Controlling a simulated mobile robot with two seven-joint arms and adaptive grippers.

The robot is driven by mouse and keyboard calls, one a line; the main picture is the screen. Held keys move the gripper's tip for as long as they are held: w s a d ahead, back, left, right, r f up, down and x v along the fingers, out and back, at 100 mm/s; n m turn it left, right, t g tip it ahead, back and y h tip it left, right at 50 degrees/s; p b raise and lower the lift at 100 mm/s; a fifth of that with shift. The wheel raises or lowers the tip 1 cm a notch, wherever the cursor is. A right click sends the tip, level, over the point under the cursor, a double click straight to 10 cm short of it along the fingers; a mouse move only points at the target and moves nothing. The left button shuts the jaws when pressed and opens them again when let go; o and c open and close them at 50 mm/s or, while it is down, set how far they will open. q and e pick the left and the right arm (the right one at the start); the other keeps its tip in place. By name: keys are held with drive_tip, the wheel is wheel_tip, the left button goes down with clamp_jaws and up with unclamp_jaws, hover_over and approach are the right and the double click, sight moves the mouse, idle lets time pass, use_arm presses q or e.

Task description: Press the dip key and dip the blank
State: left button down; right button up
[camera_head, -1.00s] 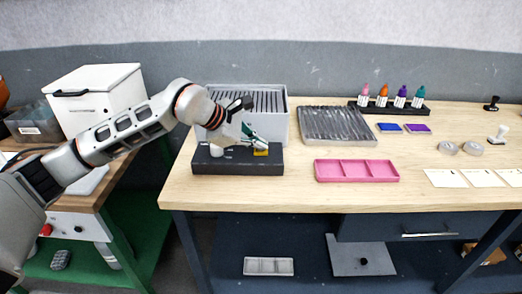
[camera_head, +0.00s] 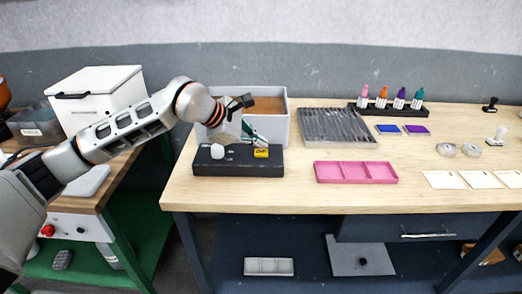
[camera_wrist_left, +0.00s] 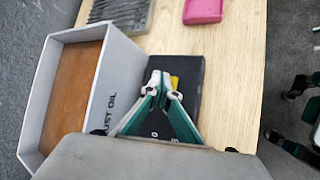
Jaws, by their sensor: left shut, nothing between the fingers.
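A black control box (camera_head: 238,168) stands at the front left of the wooden bench, with a yellow key (camera_head: 261,154) and a white round knob (camera_head: 217,152) on top. The key also shows in the left wrist view (camera_wrist_left: 174,82), partly behind my fingertips. My left gripper (camera_head: 262,143) is shut and empty, with its tips close to the key; I cannot tell whether they touch it. A grey tank (camera_head: 280,130) marked with "UST OIL" stands behind the box, its inside showing a flat brown surface (camera_wrist_left: 73,92). No blank is visible in the tank. My right gripper is not in view.
A grey slatted tray (camera_head: 337,127) and a pink three-part tray (camera_head: 356,172) lie right of the tank. Coloured bottles (camera_head: 400,98) stand at the back. Bare bench lies right of the control box.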

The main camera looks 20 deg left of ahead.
sight(259, 152)
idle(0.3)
use_arm(q)
drive_tip(key=shift+r+p, duration=1.6)
drive_tip(key=shift+r, duration=1)
